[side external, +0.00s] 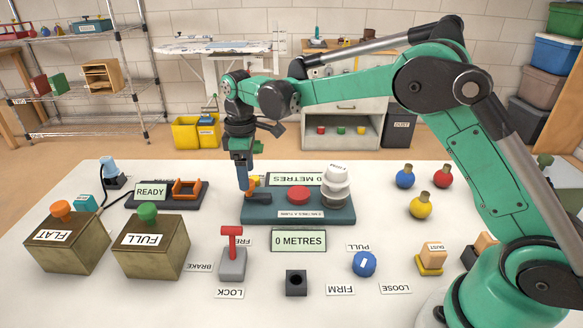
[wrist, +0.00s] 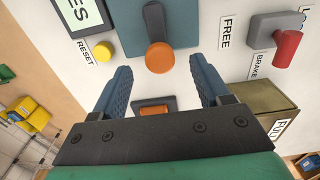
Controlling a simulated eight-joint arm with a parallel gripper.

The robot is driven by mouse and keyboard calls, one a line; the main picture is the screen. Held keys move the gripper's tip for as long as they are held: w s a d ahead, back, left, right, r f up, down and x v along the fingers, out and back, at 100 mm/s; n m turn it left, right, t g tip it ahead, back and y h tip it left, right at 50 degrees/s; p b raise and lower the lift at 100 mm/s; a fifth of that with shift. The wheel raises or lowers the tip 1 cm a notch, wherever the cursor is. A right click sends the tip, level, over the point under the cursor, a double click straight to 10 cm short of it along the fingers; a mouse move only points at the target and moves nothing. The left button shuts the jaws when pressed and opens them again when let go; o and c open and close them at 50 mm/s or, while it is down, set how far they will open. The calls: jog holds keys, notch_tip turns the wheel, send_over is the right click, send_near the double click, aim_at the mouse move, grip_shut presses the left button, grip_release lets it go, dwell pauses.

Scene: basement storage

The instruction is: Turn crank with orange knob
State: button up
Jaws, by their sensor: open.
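The crank is a short dark arm (side external: 260,197) on the left part of a teal base plate (side external: 300,213). Its orange knob (wrist: 160,57) shows clearly in the wrist view, at the end of the dark arm (wrist: 154,20). In the side view the knob is mostly hidden behind the gripper finger. My gripper (side external: 243,187) points down at the crank's knob end. In the wrist view my gripper (wrist: 161,64) is open, with one finger on each side of the knob in the picture and visible gaps. Contact and exact height cannot be told.
A yellow RESET button (wrist: 103,50) is close to the crank. The plate also carries a red button (side external: 298,195) and a white stacked piece (side external: 336,187). The red brake lever (side external: 232,255), brass FULL box (side external: 150,247) and orange-handled READY unit (side external: 187,190) stand nearby. The display reads 0 METRES.

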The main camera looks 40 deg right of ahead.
jog(key=shift+f, duration=1)
grip_shut()
jog(key=shift+d+m, duration=0.1)
jog(key=shift+m, duration=0.2)
jog(key=m, duration=0.1)
jog(key=d+m, duration=0.1)
jog(key=m, duration=0.1)
jog(key=shift+w+m, duration=0.3)
jog(key=shift+w, duration=0.05)
jog(key=m, duration=0.2)
jog(key=d+m, duration=0.1)
jog(key=m, duration=0.1)
jog(key=shift+w+d+m, duration=0.15)
jog(key=shift+d+m, duration=0.05)
jog(key=shift+m, duration=0.1)
jog(key=m, duration=0.2)
jog(key=d+m, duration=0.1)
jog(key=m, duration=0.1)
jog(key=shift+d+m, duration=0.2)
jog(key=shift+m, duration=0.1)
jog(key=shift+s+d+m, duration=0.25)
jog(key=shift+d+m, duration=0.05)
jog(key=shift+m, duration=0.8)
jog(key=shift+s+d+m, duration=0.25)
jog(key=shift+m, duration=0.85)
